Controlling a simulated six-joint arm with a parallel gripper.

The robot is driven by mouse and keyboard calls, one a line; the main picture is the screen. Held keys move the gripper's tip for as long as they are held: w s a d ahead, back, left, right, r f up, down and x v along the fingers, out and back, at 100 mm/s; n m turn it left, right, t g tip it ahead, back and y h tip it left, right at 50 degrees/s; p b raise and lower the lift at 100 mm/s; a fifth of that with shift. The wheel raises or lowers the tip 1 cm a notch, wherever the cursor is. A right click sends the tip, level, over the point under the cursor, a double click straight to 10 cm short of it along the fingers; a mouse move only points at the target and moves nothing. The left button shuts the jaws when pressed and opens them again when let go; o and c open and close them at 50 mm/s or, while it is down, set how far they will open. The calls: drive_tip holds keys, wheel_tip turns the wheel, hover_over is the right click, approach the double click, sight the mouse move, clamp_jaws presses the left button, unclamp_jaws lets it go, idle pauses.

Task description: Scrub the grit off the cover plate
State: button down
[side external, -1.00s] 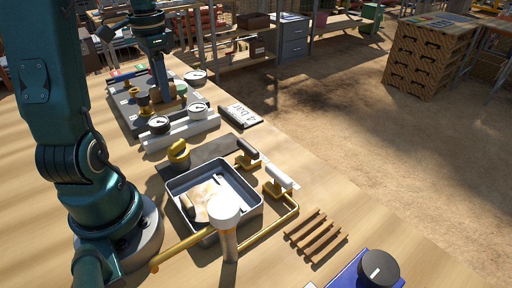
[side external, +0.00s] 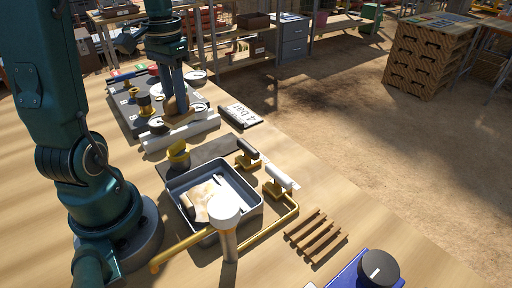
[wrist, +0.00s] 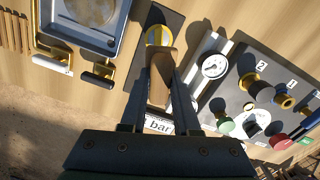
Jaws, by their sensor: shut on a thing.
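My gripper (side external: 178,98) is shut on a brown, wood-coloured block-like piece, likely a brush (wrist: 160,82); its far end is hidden. In the side view the gripper hangs over the front edge of the grey gauge panel (side external: 133,122), above the gauges. In the wrist view the held piece points toward a yellow round cup (wrist: 159,36), which stands on a dark mat (side external: 212,149). I cannot tell for sure which surface is the cover plate. A grey basin (side external: 256,207) holds something flat and tan with brown patches (side external: 203,196).
A white-topped tap (side external: 224,212) and brass pipe stand before the basin. Two lever valves (side external: 279,182) are on its right. A "4 bar" card (side external: 240,116) lies beside the panel. A slatted wooden rack (side external: 316,232) and dark knob (side external: 378,268) are at front right.

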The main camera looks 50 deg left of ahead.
drive_tip(key=s+d+m, duration=0.1)
drive_tip(key=d+m, duration=0.2)
drive_tip(key=d, duration=1.3)
drive_tip(key=shift+s+r+m, duration=0.15)
drive_tip(key=shift+r+m, duration=0.1)
drive_tip(key=shift+m, duration=0.05)
drive_tip(key=shift+f, duration=3.9)
drive_tip(key=shift+f, duration=0.6)
